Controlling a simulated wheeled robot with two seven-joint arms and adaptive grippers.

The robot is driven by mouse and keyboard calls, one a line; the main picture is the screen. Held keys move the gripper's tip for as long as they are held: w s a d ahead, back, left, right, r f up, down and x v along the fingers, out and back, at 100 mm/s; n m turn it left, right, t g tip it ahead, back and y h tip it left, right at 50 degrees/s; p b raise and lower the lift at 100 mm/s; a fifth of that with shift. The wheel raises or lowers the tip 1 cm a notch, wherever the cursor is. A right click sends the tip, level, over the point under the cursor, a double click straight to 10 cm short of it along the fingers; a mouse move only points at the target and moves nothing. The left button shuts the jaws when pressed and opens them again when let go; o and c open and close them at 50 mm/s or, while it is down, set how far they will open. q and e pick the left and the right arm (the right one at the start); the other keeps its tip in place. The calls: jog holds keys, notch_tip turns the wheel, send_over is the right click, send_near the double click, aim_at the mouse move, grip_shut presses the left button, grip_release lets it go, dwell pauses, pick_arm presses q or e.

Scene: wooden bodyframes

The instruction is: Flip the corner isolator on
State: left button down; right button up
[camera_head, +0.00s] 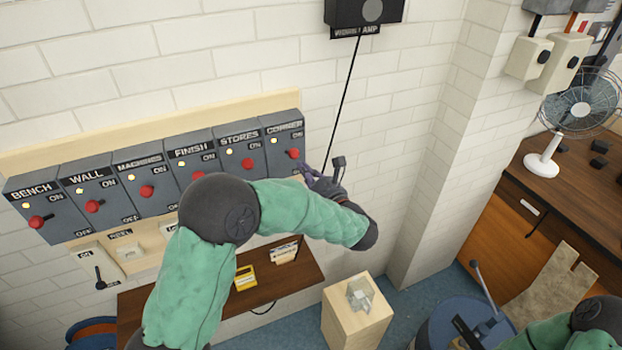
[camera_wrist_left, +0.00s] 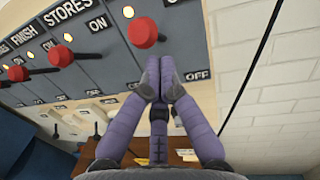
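The corner isolator (camera_head: 284,133) is the rightmost grey box in a row on the wall, labelled CORNER. Its yellow lamp is lit. Its red-knobbed lever (camera_head: 294,153) juts out, much like its neighbours' levers; I cannot tell its exact setting. The red knob (camera_wrist_left: 143,32) also shows in the left wrist view, with an OFF label lower right of it. My left gripper (camera_head: 325,183) is just right of and below the box. In the left wrist view its fingertips (camera_wrist_left: 160,80) are together and empty, below the knob with no clear contact. My right gripper does not show.
The stores isolator (camera_head: 240,140) and several similar boxes continue leftward. A cable (camera_head: 347,95) hangs from a black box (camera_head: 362,12) near my left gripper. Below are a wooden shelf (camera_head: 290,285) and a wooden block (camera_head: 355,320). A fan (camera_head: 575,110) stands on the right bench.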

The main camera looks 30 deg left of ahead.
pick_arm(q)
jog(key=shift+w+a, duration=0.1)
jog(key=shift+r, duration=0.1)
jog(key=r+p, duration=0.1)
jog(key=p, duration=0.1)
jog(key=shift+w+a+r+g+h+p, duration=0.15)
jog(key=shift+a+r+g+h+p, duration=0.15)
jog(key=shift+r+h, duration=0.1)
dwell(0.4)
